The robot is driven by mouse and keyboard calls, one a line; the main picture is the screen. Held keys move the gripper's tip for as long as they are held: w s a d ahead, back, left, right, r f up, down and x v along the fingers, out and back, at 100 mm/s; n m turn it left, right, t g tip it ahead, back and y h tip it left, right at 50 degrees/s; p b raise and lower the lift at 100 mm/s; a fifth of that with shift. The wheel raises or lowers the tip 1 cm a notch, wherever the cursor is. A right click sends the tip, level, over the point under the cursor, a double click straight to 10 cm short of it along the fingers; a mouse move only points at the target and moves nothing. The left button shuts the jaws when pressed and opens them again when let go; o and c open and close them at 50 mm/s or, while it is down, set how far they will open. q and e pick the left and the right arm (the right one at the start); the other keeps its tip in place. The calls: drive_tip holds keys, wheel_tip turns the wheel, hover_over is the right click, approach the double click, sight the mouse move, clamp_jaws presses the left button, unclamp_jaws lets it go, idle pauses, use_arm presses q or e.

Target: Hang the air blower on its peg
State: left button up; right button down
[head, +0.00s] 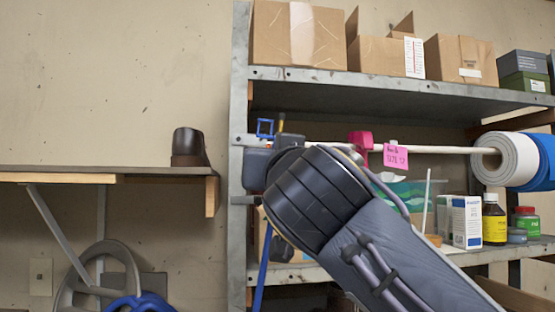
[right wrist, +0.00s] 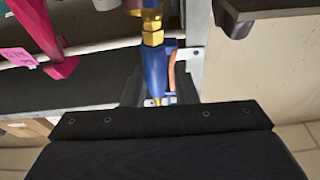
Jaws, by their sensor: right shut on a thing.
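My right arm reaches in from the lower right in the head view. Its gripper (head: 262,172) is at the shelf's left upright, largely hidden behind the dark wrist. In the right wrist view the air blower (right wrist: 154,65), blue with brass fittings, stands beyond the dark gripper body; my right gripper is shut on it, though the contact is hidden. In the head view a small blue frame (head: 265,128) shows just above the gripper, and a thin blue length (head: 264,265) slants down below it. I cannot tell which of these is the peg. My left gripper is out of view.
The wall between is bare.

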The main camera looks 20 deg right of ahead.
drive_tip(key=shift+w+d, duration=0.1)
drive_tip(key=shift+w, duration=0.05)
idle(0.4)
drive_tip(key=shift+w+d+r+n, duration=0.1)
drive_tip(key=shift+w+d+n, duration=0.3)
drive_tip(key=shift+w+n, duration=0.3)
idle(0.6)
drive_tip(key=shift+w+d, duration=0.15)
drive_tip(key=shift+w, duration=0.4)
drive_tip(key=shift+w+d, duration=0.15)
drive_tip(key=shift+w, duration=0.35)
idle(0.9)
drive_tip(key=shift+w+d, duration=0.1)
drive_tip(key=shift+w, duration=0.35)
drive_tip(key=shift+w+f+b, duration=0.1)
drive_tip(key=shift+f+b, duration=0.25)
drive_tip(key=shift+f, duration=0.1)
idle(0.7)
drive_tip(key=c, duration=0.8)
unclamp_jaws()
drive_tip(key=shift+o, duration=0.2)
